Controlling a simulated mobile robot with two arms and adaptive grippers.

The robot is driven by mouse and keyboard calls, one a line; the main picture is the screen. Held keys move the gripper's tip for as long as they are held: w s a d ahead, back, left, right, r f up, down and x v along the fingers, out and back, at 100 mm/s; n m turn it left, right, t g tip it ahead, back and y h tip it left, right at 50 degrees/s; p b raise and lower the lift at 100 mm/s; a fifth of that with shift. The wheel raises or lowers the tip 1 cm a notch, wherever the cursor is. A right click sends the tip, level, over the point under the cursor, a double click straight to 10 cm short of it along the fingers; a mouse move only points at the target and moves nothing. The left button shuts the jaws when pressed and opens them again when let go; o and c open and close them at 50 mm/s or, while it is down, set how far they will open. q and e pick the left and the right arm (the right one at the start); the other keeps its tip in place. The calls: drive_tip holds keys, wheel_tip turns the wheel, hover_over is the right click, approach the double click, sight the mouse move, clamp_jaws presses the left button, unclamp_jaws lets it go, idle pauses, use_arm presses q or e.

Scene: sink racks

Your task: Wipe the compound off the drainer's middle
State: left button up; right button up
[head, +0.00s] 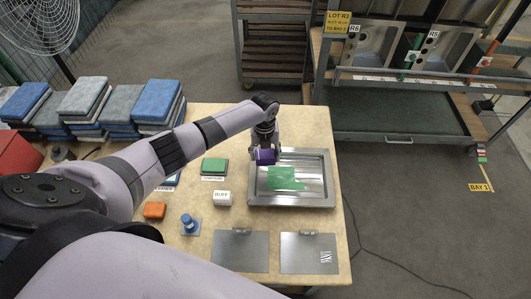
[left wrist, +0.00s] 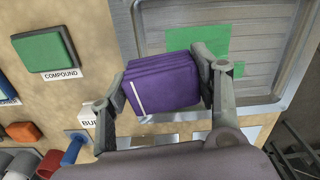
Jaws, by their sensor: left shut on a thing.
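The drainer (head: 292,202) is a shallow metal tray with a raised rim, lying on the table. A flat green patch of compound (head: 286,180) covers its middle; part of it also shows in the left wrist view (left wrist: 207,38). My left gripper (head: 264,152) is shut on a folded purple cloth (left wrist: 162,84), which also shows in the head view (head: 266,158). The cloth is over the drainer's upper left part, beside the green patch. I cannot tell whether it touches the metal. The cloth and fingers hide part of the drainer in the left wrist view. My right gripper is not in view.
Left of the drainer are a green block (head: 214,166) labelled COMPOUND, a white BUFF block (head: 222,198), an orange block (head: 154,210) and a blue-knobbed piece (head: 189,225). Two metal plates (head: 240,251) lie in front. Cloth stacks (head: 83,98) stand at left. A rack (head: 400,110) stands beyond.

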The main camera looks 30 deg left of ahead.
use_arm(q)
drive_tip(key=shift+r+p, duration=2.3)
drive_tip(key=shift+r, duration=0.65)
wheel_tip(320, 180, up, 3)
drive_tip(key=p, duration=0.2)
drive_tip(key=shift+p, duration=0.4)
drive_tip(key=shift+f, duration=0.1)
